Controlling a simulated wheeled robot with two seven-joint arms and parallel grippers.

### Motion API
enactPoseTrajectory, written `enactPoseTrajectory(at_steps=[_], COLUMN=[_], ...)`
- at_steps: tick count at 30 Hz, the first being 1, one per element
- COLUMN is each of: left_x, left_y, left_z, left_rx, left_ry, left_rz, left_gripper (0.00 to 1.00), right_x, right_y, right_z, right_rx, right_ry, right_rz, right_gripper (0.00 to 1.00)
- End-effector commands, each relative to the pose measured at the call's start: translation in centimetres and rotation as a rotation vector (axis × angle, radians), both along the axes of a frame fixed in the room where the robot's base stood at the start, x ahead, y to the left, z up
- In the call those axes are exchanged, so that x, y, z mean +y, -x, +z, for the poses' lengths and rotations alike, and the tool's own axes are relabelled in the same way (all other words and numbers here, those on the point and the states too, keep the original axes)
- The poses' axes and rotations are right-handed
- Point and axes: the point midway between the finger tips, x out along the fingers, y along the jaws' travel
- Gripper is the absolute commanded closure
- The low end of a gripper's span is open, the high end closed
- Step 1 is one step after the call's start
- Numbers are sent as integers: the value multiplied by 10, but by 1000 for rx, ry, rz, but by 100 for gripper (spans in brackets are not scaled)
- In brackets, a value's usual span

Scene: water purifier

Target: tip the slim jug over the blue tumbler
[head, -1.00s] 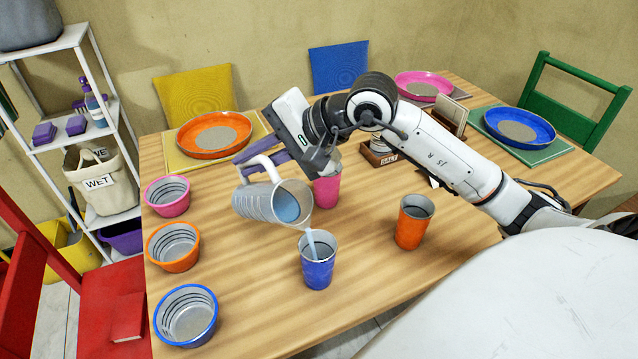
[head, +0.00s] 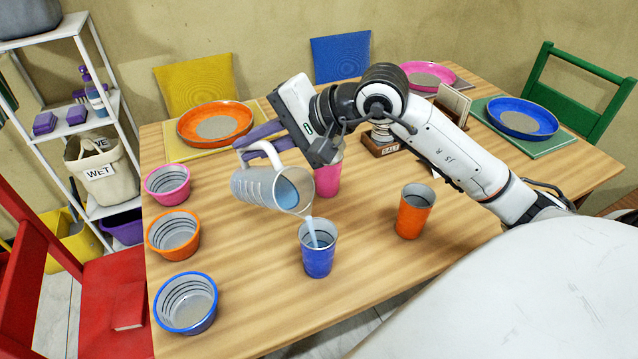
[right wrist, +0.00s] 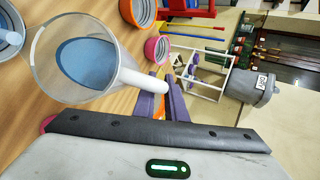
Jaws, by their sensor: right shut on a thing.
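The slim jug (head: 262,190) is clear with a white handle and is tilted, its mouth to the lower right. Water runs in a thin stream from its lip into the blue tumbler (head: 319,258), which stands upright on the table. My right gripper (head: 262,140) is shut on the jug's handle above the table. The right wrist view shows the jug (right wrist: 82,58) with blue water inside, the purple fingers (right wrist: 172,98) at its handle and the blue tumbler (right wrist: 8,40) at the left edge. My left gripper is not in view.
A pink tumbler (head: 328,180) stands just behind the jug, and an orange tumbler (head: 413,212) stands to the right. Pink (head: 168,184), orange (head: 173,234) and blue (head: 186,303) bowls line the left edge of the table. The front middle of the table is clear.

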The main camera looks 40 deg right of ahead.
Motion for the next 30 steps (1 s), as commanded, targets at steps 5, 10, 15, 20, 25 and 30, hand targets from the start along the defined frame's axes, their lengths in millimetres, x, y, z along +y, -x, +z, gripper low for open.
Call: enactPoseTrajectory(at_steps=[5,10,15,20,25,30], left_x=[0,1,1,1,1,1], left_y=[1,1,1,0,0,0], left_z=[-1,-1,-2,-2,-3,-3], left_rx=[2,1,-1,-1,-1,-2], left_ry=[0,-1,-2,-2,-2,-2], left_rz=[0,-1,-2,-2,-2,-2], left_gripper=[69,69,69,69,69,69], right_x=[1,2,2,3,4,4], right_y=[0,0,0,0,0,-1], right_z=[3,4,6,7,8,9], right_rx=[-15,-25,-34,-42,-52,-59], right_ry=[-2,-3,-4,-4,-5,-6], right_rz=[2,4,5,6,8,8], right_gripper=[100,100,100,100,100,100])
